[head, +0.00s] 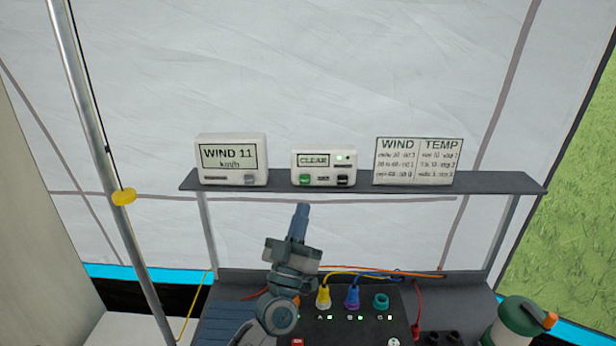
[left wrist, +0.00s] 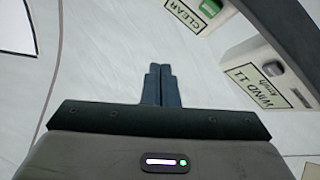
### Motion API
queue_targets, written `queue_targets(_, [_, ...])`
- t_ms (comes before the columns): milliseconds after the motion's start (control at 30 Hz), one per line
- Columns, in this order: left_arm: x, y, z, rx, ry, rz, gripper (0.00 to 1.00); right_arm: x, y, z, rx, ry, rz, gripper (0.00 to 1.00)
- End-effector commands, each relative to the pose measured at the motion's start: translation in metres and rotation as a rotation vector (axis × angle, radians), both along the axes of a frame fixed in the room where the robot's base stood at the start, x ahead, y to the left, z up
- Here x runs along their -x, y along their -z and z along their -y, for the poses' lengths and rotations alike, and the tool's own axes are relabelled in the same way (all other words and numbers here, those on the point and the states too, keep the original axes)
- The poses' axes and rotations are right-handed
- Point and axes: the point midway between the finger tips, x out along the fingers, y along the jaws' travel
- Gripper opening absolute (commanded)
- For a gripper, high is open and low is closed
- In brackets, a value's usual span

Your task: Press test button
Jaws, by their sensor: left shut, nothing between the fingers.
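A small white box reading CLEAR (head: 323,161) stands on the dark shelf (head: 470,181). Its front has a green button (head: 305,180) at lower left and a dark button (head: 342,180) at lower right. The small lettering between them is too blurred to read. My left gripper (head: 303,207) is shut and empty, its fingertips pointing up just below the shelf edge, under the green button and apart from it. In the left wrist view its fingers (left wrist: 160,70) are together, and the green button (left wrist: 209,8) shows at the upper right. My right gripper is out of view.
A white WIND 11 box (head: 231,178) with a grey button stands left on the shelf, and a WIND/TEMP card (head: 417,161) right. A metal pole (head: 95,130) rises at left.

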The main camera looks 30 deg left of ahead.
Motion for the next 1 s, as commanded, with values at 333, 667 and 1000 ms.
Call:
queue_targets(333, [-0.007, 0.000, -0.004, -0.003, 0.001, 0.001, 0.00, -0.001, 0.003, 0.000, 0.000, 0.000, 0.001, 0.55])
queue_targets(667, [-0.045, 0.002, -0.027, -0.004, 0.000, 0.001, 0.00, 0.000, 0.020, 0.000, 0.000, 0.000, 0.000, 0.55])
queue_targets(1000, [-0.072, 0.000, -0.044, -0.002, 0.001, -0.001, 0.00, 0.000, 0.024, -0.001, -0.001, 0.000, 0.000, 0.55])
